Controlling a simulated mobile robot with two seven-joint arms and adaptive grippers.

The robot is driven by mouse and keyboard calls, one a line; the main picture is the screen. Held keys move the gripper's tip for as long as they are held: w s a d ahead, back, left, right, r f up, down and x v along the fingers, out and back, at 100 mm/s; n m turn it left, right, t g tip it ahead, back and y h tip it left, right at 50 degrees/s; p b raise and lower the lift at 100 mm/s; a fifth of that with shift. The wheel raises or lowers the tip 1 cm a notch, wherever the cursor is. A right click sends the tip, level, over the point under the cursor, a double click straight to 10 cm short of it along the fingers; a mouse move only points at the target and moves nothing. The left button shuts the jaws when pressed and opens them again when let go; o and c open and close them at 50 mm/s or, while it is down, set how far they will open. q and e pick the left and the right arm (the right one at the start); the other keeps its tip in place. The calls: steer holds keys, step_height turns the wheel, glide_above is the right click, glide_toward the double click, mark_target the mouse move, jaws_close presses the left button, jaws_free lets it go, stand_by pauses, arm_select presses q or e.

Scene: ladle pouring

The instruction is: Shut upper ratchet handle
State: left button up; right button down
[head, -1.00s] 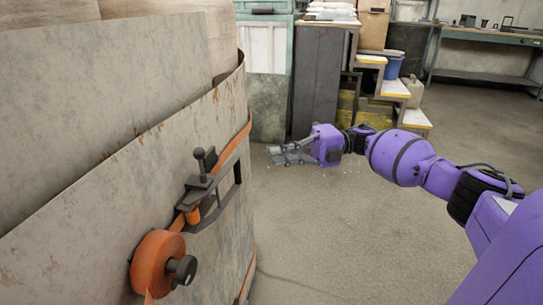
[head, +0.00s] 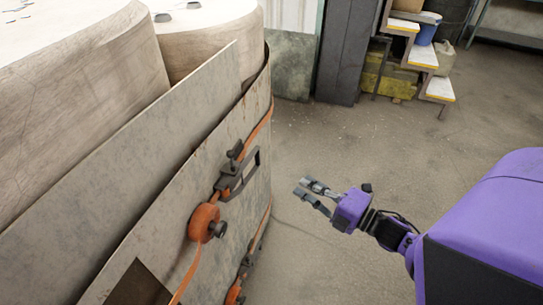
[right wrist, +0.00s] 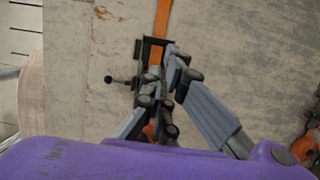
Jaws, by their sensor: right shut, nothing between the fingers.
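The upper ratchet (head: 229,180) is a dark metal buckle on an orange strap across the front of a grey, worn panel. Its dark frame-shaped handle (head: 252,168) stands out from the panel on the right. An orange strap roll (head: 203,222) with a black knob is at its lower left. My right gripper (head: 316,195) is shut and empty, to the right of the ratchet and apart from it in the head view. In the right wrist view the ratchet (right wrist: 143,78) is partly hidden behind my fingers. My left gripper is not in view.
A lower ratchet (head: 247,265) sits on the same panel below. Large pale rolls (head: 70,85) stand behind the panel. Steps (head: 422,55) and a blue bucket (head: 424,30) are at the back.

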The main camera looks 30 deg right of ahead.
steer(key=w, duration=0.1)
glide_toward(259, 160)
steer(key=x, duration=0.5)
steer(key=shift+w+r, duration=0.1)
steer(key=shift+w, duration=0.1)
steer(key=shift+w+a+p, duration=0.2)
steer(key=shift+w+p, duration=0.1)
steer(key=shift+w, duration=0.4)
steer(key=shift+w, duration=0.1)
steer(key=shift+x, duration=0.85)
steer(key=shift+d, duration=0.15)
